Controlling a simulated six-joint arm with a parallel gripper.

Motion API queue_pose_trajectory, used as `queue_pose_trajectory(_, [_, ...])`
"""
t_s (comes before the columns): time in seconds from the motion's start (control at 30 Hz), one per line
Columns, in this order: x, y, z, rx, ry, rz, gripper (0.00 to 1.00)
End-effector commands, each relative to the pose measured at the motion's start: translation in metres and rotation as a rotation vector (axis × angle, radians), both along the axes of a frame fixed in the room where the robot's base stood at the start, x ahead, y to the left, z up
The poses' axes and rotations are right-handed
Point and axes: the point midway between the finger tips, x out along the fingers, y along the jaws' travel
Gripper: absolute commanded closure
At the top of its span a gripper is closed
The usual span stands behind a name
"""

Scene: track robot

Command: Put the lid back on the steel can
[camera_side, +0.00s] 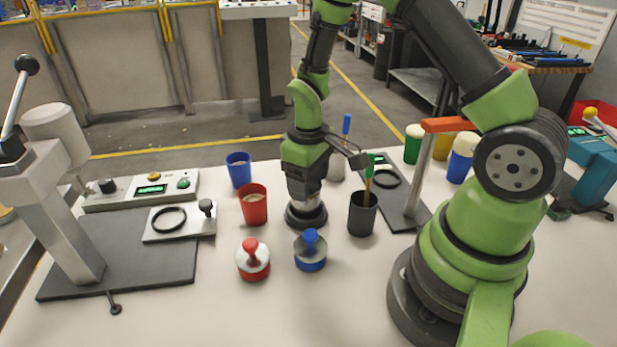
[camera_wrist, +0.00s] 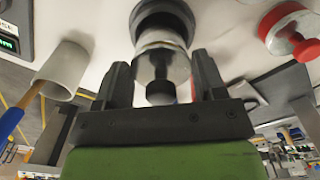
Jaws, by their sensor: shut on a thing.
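My gripper (camera_side: 306,203) points down near the middle of the table, to the right of the red cup. In the wrist view, my gripper (camera_wrist: 160,78) has its fingers closed on either side of a silver piece with a black knob (camera_wrist: 160,90), which I take for the lid. A wide dark round part (camera_wrist: 166,18) shows beyond the silver. In the side view, a dark round base (camera_side: 306,218) shows low under the fingers. I cannot tell whether a separate steel can is under the lid; the gripper hides most of it.
A red-knobbed piece (camera_side: 253,260) and a blue-knobbed piece (camera_side: 310,252) stand in front. A red cup (camera_side: 253,205), a blue cup (camera_side: 238,170) and a black cup (camera_side: 362,214) stand close around. A lever press (camera_side: 60,190) stands left. The table's front is clear.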

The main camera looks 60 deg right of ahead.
Motion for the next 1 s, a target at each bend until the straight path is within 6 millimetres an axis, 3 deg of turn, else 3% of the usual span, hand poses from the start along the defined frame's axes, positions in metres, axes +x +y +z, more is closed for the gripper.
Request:
queue_pose_trajectory(0.47, [-0.0002,0.0000,-0.0005,0.000,0.000,0.000,0.59])
queue_pose_trajectory(0.5, [-0.0002,0.0000,-0.0005,0.000,0.000,0.000,0.29])
queue_pose_trajectory(0.6, [-0.0002,0.0000,-0.0005,0.000,0.000,0.000,0.06])
queue_pose_trajectory(0.8, [-0.0002,0.0000,-0.0005,0.000,0.000,0.000,0.06])
queue_pose_trajectory(0.83, [-0.0002,0.0000,-0.0005,0.000,0.001,0.000,0.00])
queue_pose_trajectory(1.0, [-0.0002,0.0000,-0.0005,0.000,0.001,0.000,0.00])
